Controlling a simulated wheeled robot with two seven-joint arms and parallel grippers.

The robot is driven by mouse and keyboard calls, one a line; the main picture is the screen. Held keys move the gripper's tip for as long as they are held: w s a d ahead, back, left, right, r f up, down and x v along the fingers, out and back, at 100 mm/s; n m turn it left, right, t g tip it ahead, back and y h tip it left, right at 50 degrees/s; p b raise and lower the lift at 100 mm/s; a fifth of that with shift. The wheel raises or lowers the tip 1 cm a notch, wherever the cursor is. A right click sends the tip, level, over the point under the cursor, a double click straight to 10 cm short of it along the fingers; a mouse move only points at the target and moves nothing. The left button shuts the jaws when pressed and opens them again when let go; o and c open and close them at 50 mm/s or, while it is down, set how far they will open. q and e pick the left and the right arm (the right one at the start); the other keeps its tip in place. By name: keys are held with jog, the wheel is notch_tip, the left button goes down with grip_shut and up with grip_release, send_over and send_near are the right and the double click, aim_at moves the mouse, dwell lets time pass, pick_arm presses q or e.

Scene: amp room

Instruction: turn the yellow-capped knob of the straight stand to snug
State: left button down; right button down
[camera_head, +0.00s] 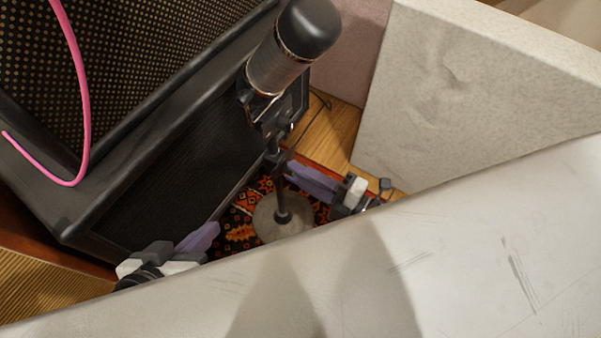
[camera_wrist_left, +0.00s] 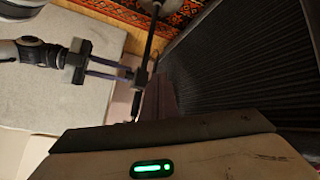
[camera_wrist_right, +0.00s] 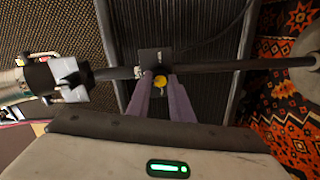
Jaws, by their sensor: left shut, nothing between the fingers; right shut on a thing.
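The straight stand (camera_head: 281,197) rises from a round base (camera_head: 268,216) on a patterned rug and carries a large microphone (camera_head: 283,60). In the right wrist view its dark tube (camera_wrist_right: 225,66) runs across the picture, with the yellow-capped knob (camera_wrist_right: 160,82) on a black block. My right gripper (camera_head: 288,168) is shut on the knob, its purple fingers on either side of the yellow cap. The knob is hidden in the head view. My left gripper (camera_head: 214,230) is shut and empty, low beside the dark amp, apart from the stand.
A dark amp (camera_head: 170,175) with a pink cable (camera_head: 82,90) stands at left, close to the stand. A pale grey panel (camera_head: 470,90) stands behind at right. A large pale surface (camera_head: 480,250) fills the lower head view and hides parts of both arms.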

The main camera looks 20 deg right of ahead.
pick_arm(q)
jog(key=shift+w+d+r, duration=0.1)
jog(key=shift+r, duration=0.25)
pick_arm(e)
jog(key=shift+d+f+n, duration=0.1)
jog(key=shift+n, duration=1)
jog(key=c, duration=1.6)
grip_release()
jog(key=shift+s, duration=0.15)
